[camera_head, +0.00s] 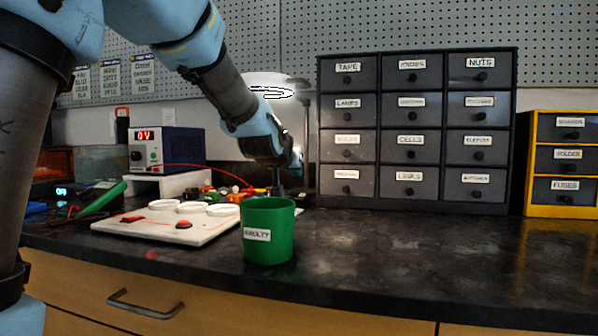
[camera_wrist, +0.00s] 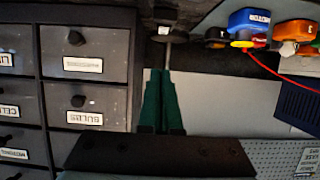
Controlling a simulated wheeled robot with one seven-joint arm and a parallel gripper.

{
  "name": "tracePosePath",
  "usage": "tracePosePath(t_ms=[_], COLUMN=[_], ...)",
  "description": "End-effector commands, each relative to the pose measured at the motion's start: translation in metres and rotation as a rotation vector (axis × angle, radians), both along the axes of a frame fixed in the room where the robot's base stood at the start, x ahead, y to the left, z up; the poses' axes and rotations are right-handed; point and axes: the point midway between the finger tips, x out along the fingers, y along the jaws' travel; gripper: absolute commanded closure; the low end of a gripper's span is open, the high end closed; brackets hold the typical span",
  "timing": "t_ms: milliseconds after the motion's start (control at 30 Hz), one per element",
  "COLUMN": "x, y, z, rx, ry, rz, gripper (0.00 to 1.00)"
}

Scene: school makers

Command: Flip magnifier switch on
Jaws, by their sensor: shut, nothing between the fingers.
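A magnifier lamp stands at the back of the counter in the head view. Its round pale head (camera_head: 266,80) is partly behind my arm, and its dark post (camera_head: 306,125) rises beside the drawer cabinet. I cannot tell whether it is lit. In the wrist view, a thin post (camera_wrist: 168,55) leads to a dark base-like part (camera_wrist: 165,15) beyond my fingertips. I cannot pick out the switch. My gripper (camera_head: 277,190) points down near the post, behind the green cup. Its green fingers (camera_wrist: 161,75) are shut and empty. I cannot tell whether they touch the post.
A green cup (camera_head: 268,225) stands in front of my gripper. A white board with red buttons (camera_head: 165,221) lies left. A power supply (camera_head: 168,147) is behind it. A dark drawer cabinet (camera_head: 418,55) and a yellow one (camera_head: 561,115) stand right. The right front counter is clear.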

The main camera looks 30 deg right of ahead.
Motion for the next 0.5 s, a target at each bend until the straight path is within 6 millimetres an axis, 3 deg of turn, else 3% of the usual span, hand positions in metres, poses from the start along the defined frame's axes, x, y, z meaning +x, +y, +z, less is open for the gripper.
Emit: tracePosePath(t_ms=[200,500], x=[-0.029,-0.041], y=[0.027,0.038], z=[0.008,0.007], rx=[-0.003,-0.001], ry=[0.000,-0.001], rz=[-0.001,0.000], gripper=[1.00,1.00])
